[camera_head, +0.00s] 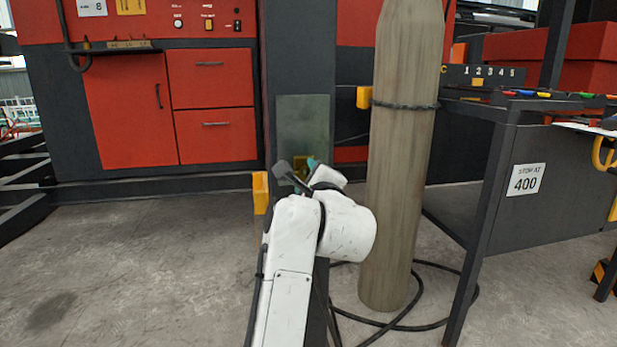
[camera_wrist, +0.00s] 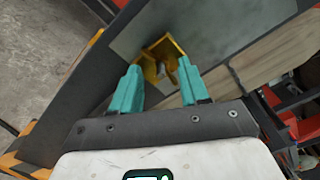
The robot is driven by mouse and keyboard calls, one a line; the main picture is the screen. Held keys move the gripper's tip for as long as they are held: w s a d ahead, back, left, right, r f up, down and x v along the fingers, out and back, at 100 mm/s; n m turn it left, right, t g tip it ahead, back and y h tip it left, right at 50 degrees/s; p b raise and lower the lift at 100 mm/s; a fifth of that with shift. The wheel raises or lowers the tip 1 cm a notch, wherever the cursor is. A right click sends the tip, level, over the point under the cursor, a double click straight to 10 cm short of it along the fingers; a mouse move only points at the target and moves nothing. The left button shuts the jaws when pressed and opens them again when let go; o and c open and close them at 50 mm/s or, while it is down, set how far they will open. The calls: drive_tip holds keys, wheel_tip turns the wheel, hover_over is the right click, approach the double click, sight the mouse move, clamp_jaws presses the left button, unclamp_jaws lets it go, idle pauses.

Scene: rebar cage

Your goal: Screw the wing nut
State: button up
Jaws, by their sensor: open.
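The yellow wing nut (camera_wrist: 174,46) is on a grey metal plate (camera_wrist: 215,25) in the wrist view. Its two wings spread apart, with a brownish middle between them. My gripper (camera_wrist: 160,70) has two teal fingers, which are open. The fingertips are close to the wing nut, one on each side. Whether they touch it I cannot tell. In the head view the plate (camera_head: 303,118) is on a dark upright post, and the wing nut (camera_head: 302,163) is partly hidden by my gripper (camera_head: 300,172).
A tall gas cylinder (camera_head: 402,150), held by a chain, stands right of the post. A black hose (camera_head: 440,325) lies around its foot. A dark workbench (camera_head: 500,115) is further right. Red cabinets (camera_head: 133,115) are behind at left. The floor at left is clear.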

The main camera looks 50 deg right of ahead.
drive_tip(key=p+v, duration=0.1)
drive_tip(key=v, duration=0.9)
drive_tip(key=shift+s+a, duration=0.1)
idle(0.3)
drive_tip(key=s+a+f+n+g+y, duration=0.1)
drive_tip(key=s+f+n+g+y, duration=0.15)
drive_tip(key=f+n, duration=0.8)
drive_tip(key=s+a+f+n+g+y, duration=0.1)
drive_tip(key=a+f+n+g+y, duration=0.15)
drive_tip(key=f+n, duration=0.8)
drive_tip(key=s+a+f+n+g+y, duration=0.2)
drive_tip(key=s+a+f+n+g, duration=0.25)
drive_tip(key=s+f, duration=0.65)
drive_tip(key=s+a+f+n+g+y, duration=0.3)
drive_tip(key=s+f+n+g, duration=0.15)
drive_tip(key=s+f, duration=0.65)
wheel_tip(320, 180, up, 37)
drive_tip(key=p, duration=3.7)
drive_tip(key=shift+a+n+p, duration=0.3)
drive_tip(key=shift+p, duration=0.05)
